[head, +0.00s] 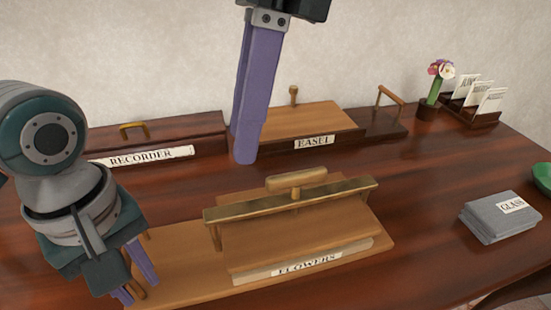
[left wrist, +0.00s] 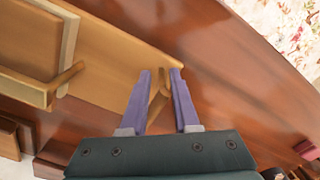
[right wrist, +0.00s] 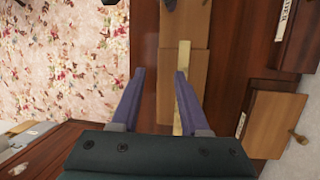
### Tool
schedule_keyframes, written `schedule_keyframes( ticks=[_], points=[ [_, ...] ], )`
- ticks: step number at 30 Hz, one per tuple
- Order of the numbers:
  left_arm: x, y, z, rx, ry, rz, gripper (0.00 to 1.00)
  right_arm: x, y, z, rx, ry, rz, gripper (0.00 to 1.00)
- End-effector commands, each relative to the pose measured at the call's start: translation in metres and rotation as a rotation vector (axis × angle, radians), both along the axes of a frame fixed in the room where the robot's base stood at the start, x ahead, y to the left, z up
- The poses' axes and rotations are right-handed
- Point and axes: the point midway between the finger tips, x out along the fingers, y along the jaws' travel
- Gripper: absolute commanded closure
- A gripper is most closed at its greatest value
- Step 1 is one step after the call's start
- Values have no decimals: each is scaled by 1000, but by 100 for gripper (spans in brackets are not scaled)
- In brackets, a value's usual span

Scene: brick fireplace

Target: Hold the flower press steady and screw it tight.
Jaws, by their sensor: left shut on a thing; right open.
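The flower press (head: 180,268) is a wooden base board with a raised plate, a "FLOWERS" label (head: 306,260) and a brass-coloured crossbar (head: 300,197). A wooden T-shaped screw handle (head: 297,180) stands above the crossbar's middle. My left gripper (head: 141,290) is shut on the wooden grip at the left end of the base; this grip (left wrist: 158,100) shows between its fingers in the left wrist view. My right gripper (head: 245,160) is open and empty, pointing down behind and left of the screw handle, apart from it. The right wrist view shows the crossbar (right wrist: 184,60) near its right finger.
Behind the press are a recorder box (head: 170,140) and an easel box (head: 310,122). Grey glass sheets (head: 490,220) lie at right, with a green bowl (head: 543,176) beyond. A flower pot (head: 428,112) and card rack (head: 480,118) stand at back right.

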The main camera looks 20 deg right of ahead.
Motion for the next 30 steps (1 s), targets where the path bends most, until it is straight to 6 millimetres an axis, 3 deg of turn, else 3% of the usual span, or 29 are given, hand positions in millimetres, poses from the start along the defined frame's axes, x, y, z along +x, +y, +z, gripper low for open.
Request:
schedule_keyframes(
  ticks=[3,9,24,30],
  points=[
    [-1,3,-3,8,3,6,100,23,-38,15,-157,-96,50,55],
    [-1,3,-3,8,3,6,100,35,-63,20,-258,-141,79,55],
    [-1,3,-3,8,3,6,100,34,-63,-74,-257,-138,78,55],
    [-1,3,-3,8,3,6,100,35,-62,-92,-255,-142,77,55]
  ],
)
